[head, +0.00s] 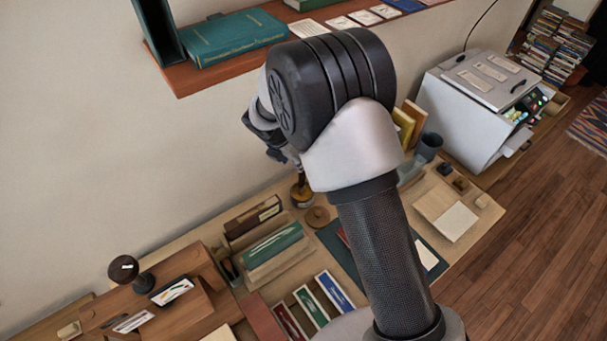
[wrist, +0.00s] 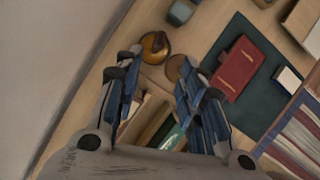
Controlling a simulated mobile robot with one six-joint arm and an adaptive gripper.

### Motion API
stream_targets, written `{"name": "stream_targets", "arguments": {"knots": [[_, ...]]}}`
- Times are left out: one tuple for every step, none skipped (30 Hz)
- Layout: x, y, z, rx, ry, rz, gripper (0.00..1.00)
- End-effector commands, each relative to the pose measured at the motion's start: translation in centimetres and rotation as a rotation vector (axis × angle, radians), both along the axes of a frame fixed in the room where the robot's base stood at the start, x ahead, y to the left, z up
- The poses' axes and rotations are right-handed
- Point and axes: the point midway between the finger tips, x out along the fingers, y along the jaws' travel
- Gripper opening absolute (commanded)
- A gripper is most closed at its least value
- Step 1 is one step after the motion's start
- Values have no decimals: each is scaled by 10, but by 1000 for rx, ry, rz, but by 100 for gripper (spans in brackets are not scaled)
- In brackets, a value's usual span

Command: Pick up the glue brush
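An amber glue pot (wrist: 153,48) stands near the wall in the wrist view. A dark, narrow shape rises from its top, perhaps the glue brush, but it is too small to be sure. In the head view the pot (head: 301,192) shows just below my arm, with its upper part partly covered. A round brown lid (wrist: 176,67) lies beside it. My gripper (wrist: 160,72) is open and empty, pointing down over the table. The pot is just beyond the left fingertip and the lid is near the right one.
A dark green mat (wrist: 262,62) with a red booklet (wrist: 240,68) lies right of the pot. Books in a wooden holder (head: 272,246) stand close by. The wall rises behind, and a shelf (head: 235,65) juts out above. A grey-white machine (head: 478,105) stands at the right.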

Motion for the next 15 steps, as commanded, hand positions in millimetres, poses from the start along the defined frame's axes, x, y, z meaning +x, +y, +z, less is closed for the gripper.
{"name": "stream_targets", "arguments": {"knots": [[3, -4, -15, -1, 4, -3, 37], [5, -5, -21, 0, 4, -5, 37], [8, -7, -30, 0, 4, -5, 37], [10, -8, -35, -1, 3, -5, 37], [12, -10, -42, -1, 3, -4, 37], [15, -12, -50, 0, 4, -4, 37], [18, -13, -55, 0, 2, -5, 37], [20, -15, -61, 1, 3, -6, 37], [22, -16, -68, 1, 3, -6, 37], [24, -17, -73, 1, 3, -6, 37], [26, -18, -77, 0, 2, -6, 37], [28, -19, -82, 1, 2, -4, 37], [29, -20, -85, 1, 2, -4, 37], [30, -21, -87, 1, 2, -4, 37], [31, -21, -90, 1, 0, -5, 37]]}}
